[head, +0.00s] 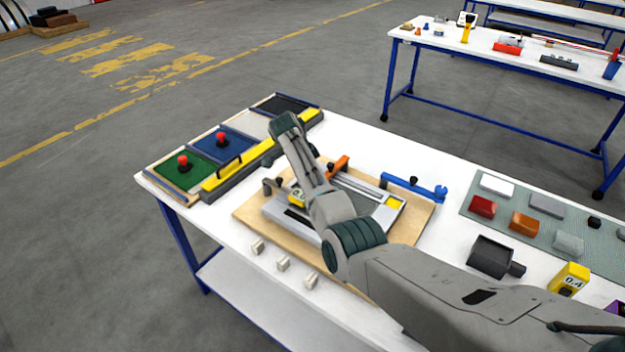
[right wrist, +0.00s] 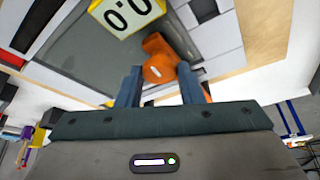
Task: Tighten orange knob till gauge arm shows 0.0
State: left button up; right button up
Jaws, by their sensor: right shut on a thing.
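The orange knob (right wrist: 158,48), with a white mark on it, sits between the two fingers of my right gripper (right wrist: 160,78) in the right wrist view. The gripper is shut on it. A yellow block with a white face (right wrist: 127,12) beside the knob reads 0.0, partly cut off by the frame's top edge. In the head view my right arm reaches over the grey fixture (head: 372,205) on a wooden board (head: 420,215) and hides the gripper. A yellow block (head: 297,198) shows partly beside the arm. An orange part (head: 338,166) shows behind it. My left gripper is not in view.
Left on the table are green (head: 180,176) and blue (head: 226,146) panels with red-topped pegs, beside a yellow-and-grey bar (head: 228,176). A blue part (head: 413,186) lies behind the board. A mat (head: 460,205) with coloured blocks and a yellow 0.4 block (head: 571,280) are right.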

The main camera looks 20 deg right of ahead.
jog(key=shift+m, duration=0.4)
jog(key=o, duration=1)
jog(key=shift+c, duration=0.2)
jog(key=b+v, duration=0.4)
jog(key=v, duration=0.6)
jog(key=shift+r, duration=0.4)
jog(key=shift+w+a+r, duration=0.1)
jog(key=shift+w, duration=0.05)
